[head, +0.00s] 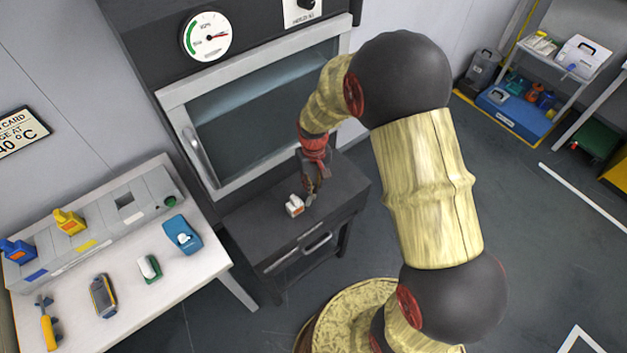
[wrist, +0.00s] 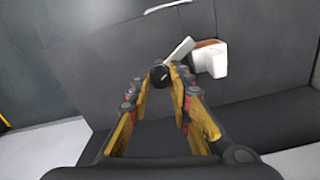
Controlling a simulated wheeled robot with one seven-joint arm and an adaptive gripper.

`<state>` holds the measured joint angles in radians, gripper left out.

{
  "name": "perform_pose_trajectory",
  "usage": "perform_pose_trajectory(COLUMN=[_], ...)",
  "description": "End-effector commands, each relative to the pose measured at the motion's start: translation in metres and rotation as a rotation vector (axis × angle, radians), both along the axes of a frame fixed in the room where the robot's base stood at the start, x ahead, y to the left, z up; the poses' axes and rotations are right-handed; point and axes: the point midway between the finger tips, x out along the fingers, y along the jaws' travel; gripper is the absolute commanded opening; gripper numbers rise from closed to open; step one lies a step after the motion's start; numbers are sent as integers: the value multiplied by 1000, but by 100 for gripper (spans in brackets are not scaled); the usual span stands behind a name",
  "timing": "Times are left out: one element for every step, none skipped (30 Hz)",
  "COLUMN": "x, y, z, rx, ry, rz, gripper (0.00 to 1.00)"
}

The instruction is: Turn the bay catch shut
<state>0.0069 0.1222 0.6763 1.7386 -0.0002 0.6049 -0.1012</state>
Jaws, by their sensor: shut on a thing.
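The bay catch looks like a small black round knob (wrist: 160,77) with a pale flat bar (wrist: 180,50) beside it, on the dark grey top of the low cabinet (head: 262,222). My gripper (head: 311,193) reaches down to that top in the head view. In the wrist view, its yellow fingers (wrist: 162,82) come together at the knob, shut on it. The fingertips hide part of the knob. How far the catch is turned cannot be told.
A white and orange block (head: 294,206) stands close beside my fingers; it also shows in the wrist view (wrist: 210,58). The oven door (head: 262,112) with its gauge (head: 206,36) rises behind. A white table (head: 190,268) with devices stands at left.

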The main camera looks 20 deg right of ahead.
Motion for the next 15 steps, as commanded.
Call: perform_pose_trajectory(x=[0, 0, 0, 0, 0, 0, 0, 0, 0, 0, 0, 0, 0, 0, 0], y=[0, 0, 0, 0, 0, 0, 0, 0, 0, 0, 0, 0, 0, 0, 0], z=[2, 2, 2, 2, 2, 2, 2, 1, 1, 1, 1, 1, 1, 1, 1], rx=[0, 0, 0, 0, 0, 0, 0, 0, 0, 0, 0, 0, 0, 0, 0], ry=[1, 1, 1, 0, 0, 0, 0, 0, 0, 0, 0, 0, 1, 0, 0], rz=[-43, -72, -109, -137, -165, -200, -227, -253, -285, -310, -332, -361, -382, -402, -427], gripper=[0, 0, 0, 0, 0, 0, 0, 0, 0, 0, 0, 0, 0, 0, 0])
